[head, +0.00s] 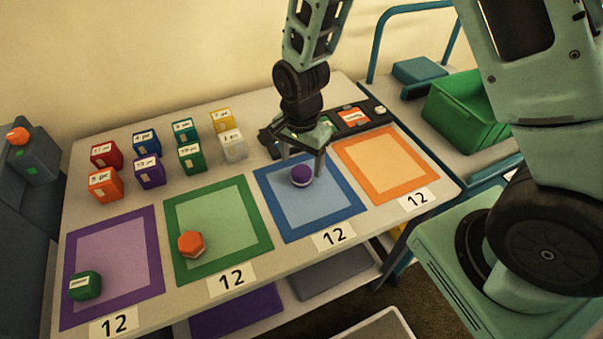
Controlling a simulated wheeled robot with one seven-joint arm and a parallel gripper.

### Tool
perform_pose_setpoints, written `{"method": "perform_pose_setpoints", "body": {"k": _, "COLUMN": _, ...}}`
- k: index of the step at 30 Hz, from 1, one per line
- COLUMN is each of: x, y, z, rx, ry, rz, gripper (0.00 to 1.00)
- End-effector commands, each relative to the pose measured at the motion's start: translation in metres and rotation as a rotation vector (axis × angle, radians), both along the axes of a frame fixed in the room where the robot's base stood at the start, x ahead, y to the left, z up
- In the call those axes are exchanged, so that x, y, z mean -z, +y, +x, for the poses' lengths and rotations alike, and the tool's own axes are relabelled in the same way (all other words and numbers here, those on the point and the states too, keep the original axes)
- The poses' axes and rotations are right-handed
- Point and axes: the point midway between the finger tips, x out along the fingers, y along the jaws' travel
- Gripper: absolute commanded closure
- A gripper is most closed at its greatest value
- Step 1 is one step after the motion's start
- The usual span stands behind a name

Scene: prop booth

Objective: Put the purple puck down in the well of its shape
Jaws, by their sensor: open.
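The purple puck (301,176) looks round, with a pale band low on its side. It rests on the blue-bordered square (329,219), near its upper middle. My gripper (303,164) is open, pointing down over the puck, with a finger to either side of its top. Whether the fingers touch it I cannot tell. An orange hexagonal piece (191,244) lies on the green-bordered square (250,241). A green block (85,285) lies on the purple-bordered square (145,237). I make out no shaped well in this view.
Several coloured labelled blocks (150,170) stand in rows at the table's back left. A dark panel (378,109) with an orange label lies behind the empty orange-bordered square (424,184). A green bin (466,112) stands on a cart to the right. A grey box (32,160) is at the far left.

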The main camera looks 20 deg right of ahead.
Motion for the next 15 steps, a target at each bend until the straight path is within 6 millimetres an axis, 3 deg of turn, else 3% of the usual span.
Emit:
{"method": "perform_pose_setpoints", "body": {"k": 7, "x": 0.031, "y": -0.002, "z": -0.001, "rx": 0.0, "ry": 0.003, "rz": -0.002, "gripper": 0.3}}
{"method": "perform_pose_setpoints", "body": {"k": 15, "x": 0.035, "y": -0.002, "z": -0.001, "rx": 0.0, "ry": 0.001, "rz": -0.001, "gripper": 0.3}}
